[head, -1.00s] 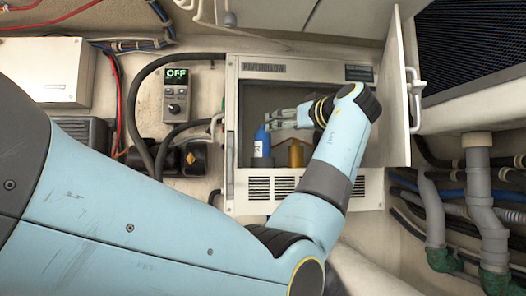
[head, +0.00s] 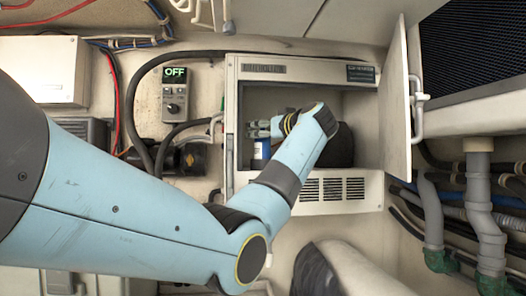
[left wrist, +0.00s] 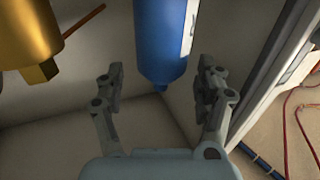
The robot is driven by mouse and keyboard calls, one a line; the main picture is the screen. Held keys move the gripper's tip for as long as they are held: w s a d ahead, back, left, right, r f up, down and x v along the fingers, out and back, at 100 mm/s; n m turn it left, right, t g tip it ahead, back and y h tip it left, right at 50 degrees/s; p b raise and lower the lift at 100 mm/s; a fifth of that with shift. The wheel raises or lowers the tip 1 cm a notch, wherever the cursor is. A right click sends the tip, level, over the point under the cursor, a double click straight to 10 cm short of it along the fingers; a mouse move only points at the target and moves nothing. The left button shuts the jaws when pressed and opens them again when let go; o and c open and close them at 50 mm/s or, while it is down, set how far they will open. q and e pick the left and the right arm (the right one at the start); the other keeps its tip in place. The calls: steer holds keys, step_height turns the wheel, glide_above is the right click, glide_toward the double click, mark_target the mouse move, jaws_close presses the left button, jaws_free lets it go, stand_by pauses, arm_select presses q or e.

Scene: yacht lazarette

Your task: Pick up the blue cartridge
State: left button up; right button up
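The blue cartridge (head: 261,150) stands at the left side inside the open white cabinet (head: 300,68). Its upper part is hidden by my gripper in the head view. My left gripper (head: 263,128) is inside the cabinet at the cartridge. In the left wrist view the blue cartridge (left wrist: 160,42) shows between the two spread fingers of the left gripper (left wrist: 161,78), with a visible gap on each side. The fingers are open and hold nothing. My right gripper is in neither view.
A gold cartridge (left wrist: 32,32) shows at the left in the left wrist view; my arm hides it in the head view. The cabinet door (head: 396,105) stands open at the right. A control box reading OFF (head: 175,92) and hoses are at the left.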

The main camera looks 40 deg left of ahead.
arm_select(q)
jaws_close()
steer(key=shift+r, duration=0.1)
stand_by(0.4)
